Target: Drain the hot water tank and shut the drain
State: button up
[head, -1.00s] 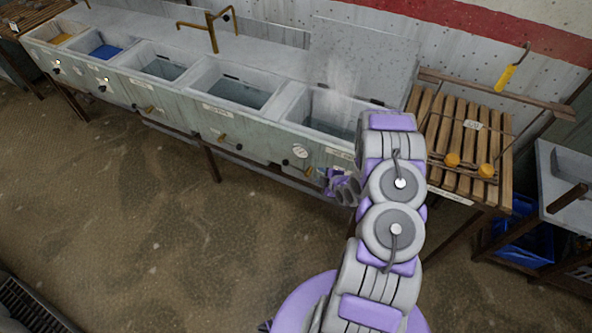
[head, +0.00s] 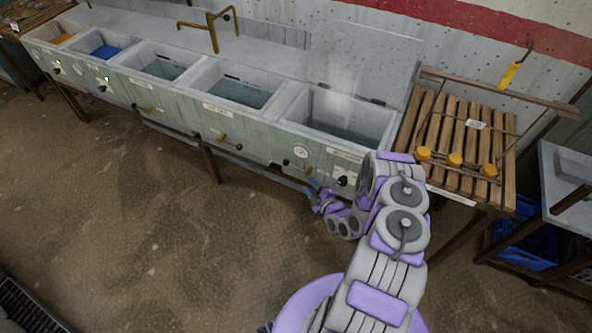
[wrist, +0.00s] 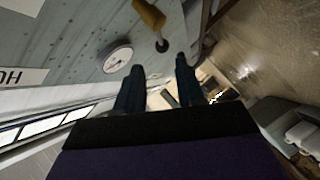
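The hot water tank (head: 360,147) is the steaming basin at the right end of the sink row, with its lid raised behind it. On its front are a round dial gauge (head: 300,151), a dark knob (head: 343,181) and a brass-gripped lever (head: 309,171) below the gauge. In the wrist view the gauge (wrist: 117,60) and the lever's brass grip (wrist: 150,14) lie beyond my fingers. My gripper (head: 314,188) is low before this front, just below the lever. In the wrist view my gripper (wrist: 158,82) has its fingers apart, with nothing between them.
More basins (head: 237,92) extend left, some with similar levers. A slatted wooden rack (head: 462,130) with orange knobs adjoins the tank's right side. A blue crate (head: 527,247) sits beneath a bench at far right. The floor (head: 140,220) before the row is open.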

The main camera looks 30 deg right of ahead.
aim_at(294, 167)
jog(key=b+x, duration=0.2)
jog(key=x, duration=1)
jog(key=shift+w, duration=0.3)
jog(key=shift+c, duration=0.4)
jog(key=shift+a+f, duration=0.1)
grip_shut()
